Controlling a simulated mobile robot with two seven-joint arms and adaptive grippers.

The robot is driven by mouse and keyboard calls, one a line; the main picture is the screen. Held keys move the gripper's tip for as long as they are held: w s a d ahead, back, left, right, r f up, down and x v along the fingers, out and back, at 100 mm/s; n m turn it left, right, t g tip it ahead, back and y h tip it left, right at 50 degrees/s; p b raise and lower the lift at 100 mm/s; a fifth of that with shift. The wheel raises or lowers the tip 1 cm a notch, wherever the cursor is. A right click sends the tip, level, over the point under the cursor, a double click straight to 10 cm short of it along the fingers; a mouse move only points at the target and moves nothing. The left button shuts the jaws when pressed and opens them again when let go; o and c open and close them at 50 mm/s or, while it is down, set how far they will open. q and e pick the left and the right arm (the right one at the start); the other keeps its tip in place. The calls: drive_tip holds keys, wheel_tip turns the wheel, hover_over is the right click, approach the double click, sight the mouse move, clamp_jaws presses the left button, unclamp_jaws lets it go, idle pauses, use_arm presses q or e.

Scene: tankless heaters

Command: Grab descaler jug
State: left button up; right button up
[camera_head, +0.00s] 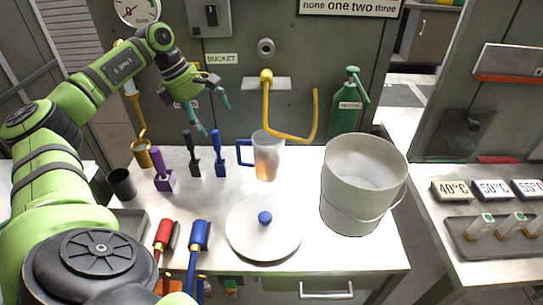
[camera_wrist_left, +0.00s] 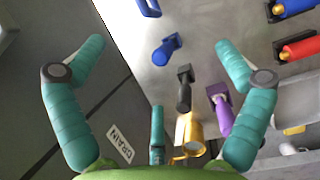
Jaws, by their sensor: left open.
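A clear jug (camera_head: 267,158) with a blue handle on its left side and amber liquid low inside stands upright on the white counter, in the middle of the head view. I read no label on it. My left gripper (camera_head: 213,115) is open and empty, above and to the left of the jug, near the back panel and apart from the jug. In the left wrist view the gripper's teal fingers (camera_wrist_left: 160,50) are spread wide with nothing between them. A blue piece (camera_wrist_left: 150,7) at that view's top edge may be the jug's handle. My right gripper is not in view.
A grey bucket (camera_head: 350,205) stands right of the jug, with a green bottle (camera_head: 347,112) behind it. A white lid (camera_head: 264,228) lies in front. Black (camera_head: 193,160), blue (camera_head: 220,158) and purple (camera_head: 160,175) tools stand to the left. A yellow pipe (camera_head: 290,137) hangs close behind the jug.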

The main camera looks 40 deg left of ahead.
sight(212, 133)
use_arm(q)
drive_tip(key=f+b, duration=0.2)
drive_tip(key=f, duration=0.1)
drive_tip(key=shift+s+f+b, duration=0.3)
drive_tip(key=shift+f+b, duration=0.05)
drive_tip(key=shift+b, duration=0.05)
drive_tip(key=shift+w+d+f, duration=0.15)
drive_tip(key=shift+w+f, duration=0.05)
drive_tip(key=shift+w, duration=0.05)
drive_tip(key=shift+w+d+f+p, duration=0.6)
drive_tip(key=shift+w+d+f, duration=0.15)
drive_tip(key=shift+w+d, duration=0.9)
drive_tip(key=shift+w+d+f+p, duration=0.55)
drive_tip(key=shift+w+d+f, duration=0.2)
drive_tip(key=shift+w+d, duration=0.8)
drive_tip(key=shift+w+d+f+p, duration=0.6)
drive_tip(key=shift+w+d+f, duration=0.15)
drive_tip(key=shift+w+d, duration=0.9)
drive_tip(key=shift+s+d, duration=0.1)
drive_tip(key=shift+s, duration=0.1)
drive_tip(key=c, duration=1.6)
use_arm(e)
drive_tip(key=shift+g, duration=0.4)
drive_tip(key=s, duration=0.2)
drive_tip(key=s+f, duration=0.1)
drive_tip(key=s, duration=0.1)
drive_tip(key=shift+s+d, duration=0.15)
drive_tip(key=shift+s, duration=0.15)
